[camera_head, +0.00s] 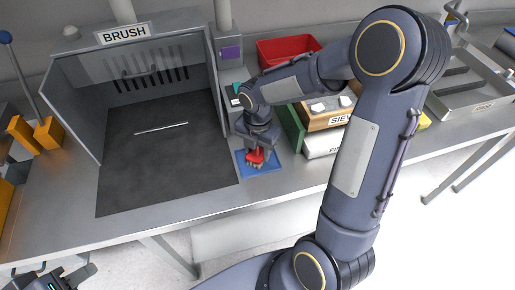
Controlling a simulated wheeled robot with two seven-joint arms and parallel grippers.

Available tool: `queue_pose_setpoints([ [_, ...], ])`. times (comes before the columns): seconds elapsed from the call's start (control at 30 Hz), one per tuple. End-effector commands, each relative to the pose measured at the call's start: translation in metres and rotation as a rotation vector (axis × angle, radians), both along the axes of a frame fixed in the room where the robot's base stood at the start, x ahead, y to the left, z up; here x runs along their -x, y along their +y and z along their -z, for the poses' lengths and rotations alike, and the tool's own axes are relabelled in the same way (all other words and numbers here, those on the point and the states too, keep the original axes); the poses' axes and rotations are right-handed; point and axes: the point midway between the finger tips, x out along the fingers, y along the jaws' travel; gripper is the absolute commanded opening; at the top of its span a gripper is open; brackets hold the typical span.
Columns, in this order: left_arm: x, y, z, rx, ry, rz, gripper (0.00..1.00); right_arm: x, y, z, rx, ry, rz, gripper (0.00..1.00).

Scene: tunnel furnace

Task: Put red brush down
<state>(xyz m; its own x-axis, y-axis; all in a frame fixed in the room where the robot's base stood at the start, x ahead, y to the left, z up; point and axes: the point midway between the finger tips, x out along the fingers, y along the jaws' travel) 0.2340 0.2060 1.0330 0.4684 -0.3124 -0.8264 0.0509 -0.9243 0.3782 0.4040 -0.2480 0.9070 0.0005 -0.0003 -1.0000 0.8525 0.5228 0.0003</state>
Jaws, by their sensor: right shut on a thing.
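The red brush (257,156) is upright, low over the blue mat (243,167) on the bench, beside the dark work surface. My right gripper (257,148) is shut on it from above. I cannot tell whether the bristles touch the mat. My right arm reaches across the view and hides part of the bench behind it. My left gripper (62,283) is at the bottom left corner, partly cut off and below the bench's front edge; its fingers look apart and nothing shows between them.
The booth marked BRUSH (125,33) holds a thin metal rod (161,127) on its dark floor (150,165). Orange blocks (47,134) stand left.

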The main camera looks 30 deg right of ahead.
Motion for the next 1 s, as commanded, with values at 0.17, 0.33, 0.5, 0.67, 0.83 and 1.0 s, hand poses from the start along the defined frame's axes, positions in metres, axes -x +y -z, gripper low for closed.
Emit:
queue_pose_setpoints([
  [0.17,0.0,0.0,0.003,0.0,0.0,0.0,0.36,0.0,0.0,0.003,0.0,0.0,0.0,0.18],
  [0.33,0.0,0.0,0.002,0.0,0.0,0.0,0.36,0.0,0.0,0.003,0.0,0.0,0.0,0.6],
  [0.5,0.0,0.0,0.002,0.0,0.0,0.0,0.36,0.0,0.0,0.003,0.0,0.0,0.0,0.65],
  [0.67,0.0,0.0,0.001,0.0,0.0,0.0,0.36,0.0,0.0,0.001,0.0,0.0,0.0,0.65],
  [0.83,0.0,0.0,-0.001,0.0,0.0,0.0,0.36,-0.001,0.0,-0.016,0.0,-0.004,0.002,0.65],
  [1.0,0.0,0.0,-0.003,0.0,0.0,0.0,0.36,-0.001,0.0,-0.052,0.0,-0.006,0.001,0.65],
])
